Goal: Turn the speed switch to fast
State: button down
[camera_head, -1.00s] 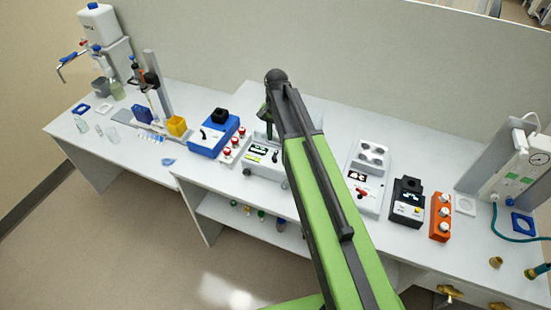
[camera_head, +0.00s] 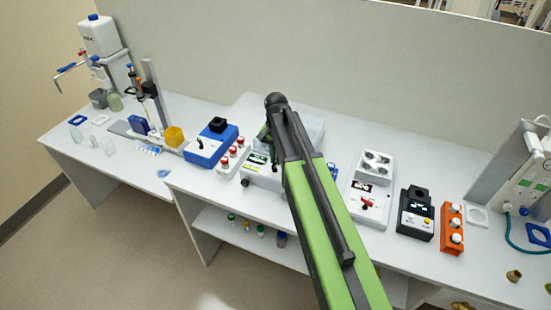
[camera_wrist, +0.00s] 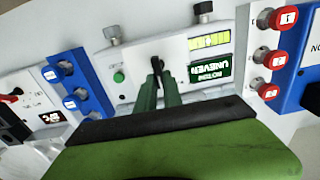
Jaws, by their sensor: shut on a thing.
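A white machine (camera_head: 262,176) with a front panel stands on the bench, left of my arm in the head view. In the wrist view its panel (camera_wrist: 130,75) carries a black lever switch (camera_wrist: 156,64), a green button (camera_wrist: 118,76), a yellow-green strip and a dark display that shows "UNEVEN" upside down. My gripper (camera_wrist: 160,82) has its green fingers shut at the black lever. The fingers hide the lever's lower part, and I cannot read any speed marking. In the head view my gripper (camera_head: 267,140) is partly hidden by my arm.
Left of the machine in the head view are red-capped knobs (camera_head: 232,158) and a blue device (camera_head: 211,147). To the right stand a white device (camera_head: 369,188), a black device (camera_head: 416,213) and an orange block (camera_head: 452,228). The shelf below holds small bottles.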

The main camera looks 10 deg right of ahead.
dwell(0.4)
jog(key=shift+s+d+m, duration=0.1)
jog(key=shift+s+m, duration=0.05)
jog(key=shift+m, duration=1.3)
jog(key=shift+s+d+m, duration=0.1)
jog(key=shift+m, duration=1.35)
jog(key=c, duration=1.5)
grip_release()
